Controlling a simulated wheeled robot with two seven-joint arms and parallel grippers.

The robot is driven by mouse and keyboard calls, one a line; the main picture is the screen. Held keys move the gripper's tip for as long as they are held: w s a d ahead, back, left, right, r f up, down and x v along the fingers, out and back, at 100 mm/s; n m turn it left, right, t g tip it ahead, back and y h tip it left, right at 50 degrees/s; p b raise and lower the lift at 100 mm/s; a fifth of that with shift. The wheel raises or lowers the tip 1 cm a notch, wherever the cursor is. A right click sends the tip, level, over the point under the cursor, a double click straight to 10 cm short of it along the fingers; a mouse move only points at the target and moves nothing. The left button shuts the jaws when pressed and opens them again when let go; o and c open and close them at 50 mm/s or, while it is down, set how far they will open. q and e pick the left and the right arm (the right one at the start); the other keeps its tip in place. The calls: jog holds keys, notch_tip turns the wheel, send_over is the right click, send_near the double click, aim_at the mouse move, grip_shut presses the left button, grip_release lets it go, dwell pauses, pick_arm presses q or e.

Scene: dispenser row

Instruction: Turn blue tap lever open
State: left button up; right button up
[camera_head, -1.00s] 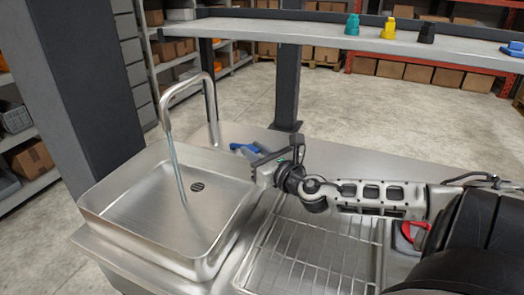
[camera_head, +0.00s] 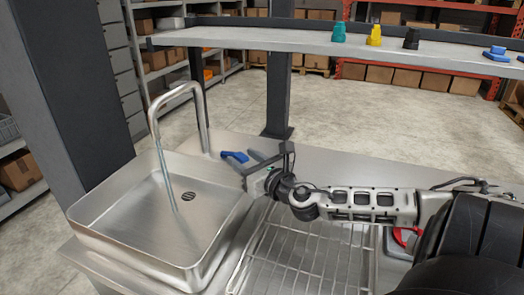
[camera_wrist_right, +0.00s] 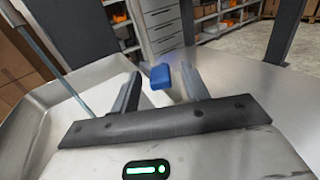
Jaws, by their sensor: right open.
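The blue tap lever (camera_head: 235,156) stands on the steel counter just right of the tap's base. The steel tap (camera_head: 203,115) arches over the sink, and a thin bluish stream (camera_head: 167,180) runs from its spout into the basin. My right gripper (camera_head: 252,162) is open close to the lever, on its right side. In the right wrist view the blue lever (camera_wrist_right: 160,77) shows in the gap between the two fingers of my right gripper (camera_wrist_right: 160,88), near the tips. Contact cannot be made out. My left gripper is not in view.
The steel sink (camera_head: 85,220) lies left of my gripper. A wire rack (camera_head: 290,255) lies below my right arm, with a red item (camera_head: 405,237) partly hidden behind it. A raised shelf (camera_head: 280,40) holds teal, yellow, black and blue parts. A dark post (camera_head: 280,90) rises behind the counter.

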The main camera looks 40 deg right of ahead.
jog(key=s, duration=0.5)
jog(key=s+a, duration=0.1)
jog(key=s, duration=0.9)
jog(key=shift+s+a+p, duration=0.2)
jog(key=shift+s+p, duration=0.15)
